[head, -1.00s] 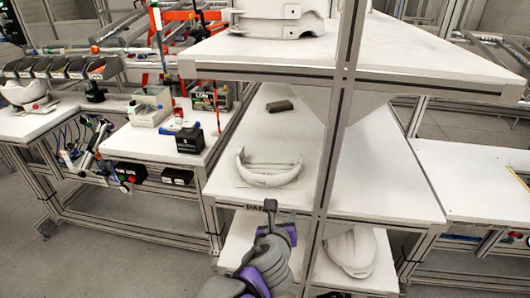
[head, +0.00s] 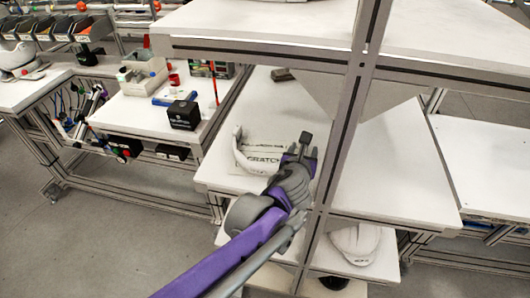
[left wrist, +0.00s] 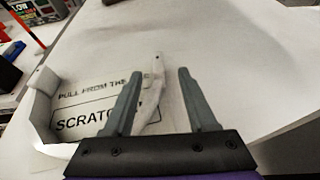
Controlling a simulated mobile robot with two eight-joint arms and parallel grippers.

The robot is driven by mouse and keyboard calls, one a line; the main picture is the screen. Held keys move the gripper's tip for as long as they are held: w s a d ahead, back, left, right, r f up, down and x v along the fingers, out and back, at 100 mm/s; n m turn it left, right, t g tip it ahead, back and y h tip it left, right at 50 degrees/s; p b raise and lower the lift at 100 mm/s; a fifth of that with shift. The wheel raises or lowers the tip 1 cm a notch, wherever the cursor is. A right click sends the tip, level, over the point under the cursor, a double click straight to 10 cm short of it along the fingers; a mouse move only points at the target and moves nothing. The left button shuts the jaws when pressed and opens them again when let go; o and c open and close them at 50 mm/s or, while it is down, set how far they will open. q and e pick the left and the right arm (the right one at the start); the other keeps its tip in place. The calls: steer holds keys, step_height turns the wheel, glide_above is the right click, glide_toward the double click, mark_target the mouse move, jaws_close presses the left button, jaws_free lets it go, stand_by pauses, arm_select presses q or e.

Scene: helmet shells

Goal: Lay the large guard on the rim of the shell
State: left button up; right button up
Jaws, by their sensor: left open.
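The large guard (head: 243,158) is a white curved band on the middle shelf, partly hidden by my arm. In the left wrist view its left part (left wrist: 42,100) curves beside a printed label, and its near end (left wrist: 156,88) stands between my fingers. My left gripper (head: 306,146) is open around that end; in the wrist view its grey fingers (left wrist: 158,72) are on either side, and contact is unclear. A white shell (head: 18,62) sits on the bench at far left, and a white helmet shell (head: 355,243) lies on the lower shelf. My right gripper is out of view.
The middle shelf (head: 280,108) is mostly clear, with a dark block (head: 283,74) at its back. A metal post (head: 345,130) rises just right of my gripper, and an upper shelf (head: 270,30) overhangs. A black box (head: 184,115) stands on the left bench.

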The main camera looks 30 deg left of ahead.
arm_select(q)
steer(key=x, duration=0.5)
steer(key=shift+w+a+f, duration=0.2)
steer(key=shift+w+a, duration=0.05)
steer(key=shift+w, duration=0.05)
jaws_close()
